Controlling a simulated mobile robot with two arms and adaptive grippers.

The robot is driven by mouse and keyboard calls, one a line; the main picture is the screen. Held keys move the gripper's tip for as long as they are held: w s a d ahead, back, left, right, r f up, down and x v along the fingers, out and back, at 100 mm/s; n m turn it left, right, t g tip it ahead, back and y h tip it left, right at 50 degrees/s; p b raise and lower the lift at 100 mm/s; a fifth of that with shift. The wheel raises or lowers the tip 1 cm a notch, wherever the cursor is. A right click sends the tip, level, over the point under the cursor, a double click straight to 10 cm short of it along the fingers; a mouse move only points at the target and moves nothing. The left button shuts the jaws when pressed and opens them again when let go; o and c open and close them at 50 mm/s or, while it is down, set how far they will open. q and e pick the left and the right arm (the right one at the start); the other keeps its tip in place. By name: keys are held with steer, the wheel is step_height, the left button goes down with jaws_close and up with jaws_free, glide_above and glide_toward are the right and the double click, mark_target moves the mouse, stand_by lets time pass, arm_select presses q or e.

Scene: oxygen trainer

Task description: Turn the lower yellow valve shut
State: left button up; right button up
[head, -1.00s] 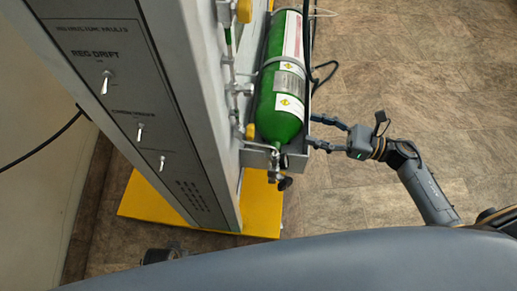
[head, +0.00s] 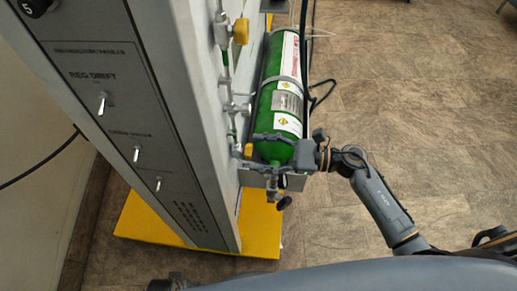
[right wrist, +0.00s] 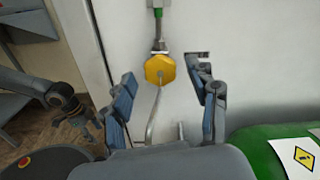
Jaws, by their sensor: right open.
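The lower yellow valve (head: 248,151) is a small yellow knob on the pipework at the panel's side, left of the green cylinder's lower end. In the right wrist view it is a yellow knob (right wrist: 160,69) on a fitting against the pale wall. My right gripper (head: 259,153) reaches in from the right across the cylinder's lower end. It is open, with one finger on each side of the knob in the right wrist view. Gaps show there between the fingers and the knob; I cannot tell how far its tips are from it in depth. My left gripper cannot be made out clearly.
A green cylinder (head: 279,103) is strapped in a grey holder right beside the pipes. Another yellow valve (head: 240,31) sits higher up. The switch panel (head: 117,110) stands on a yellow base (head: 262,225). A black hose loops beside the cylinder. Floor to the right is open.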

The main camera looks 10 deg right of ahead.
arm_select(q)
steer(key=shift+s+f, duration=0.1)
arm_select(e)
steer(key=shift+w+a, duration=0.1)
steer(key=shift+a, duration=0.3)
steer(key=c, duration=1.2)
steer(key=shift+o, duration=0.2)
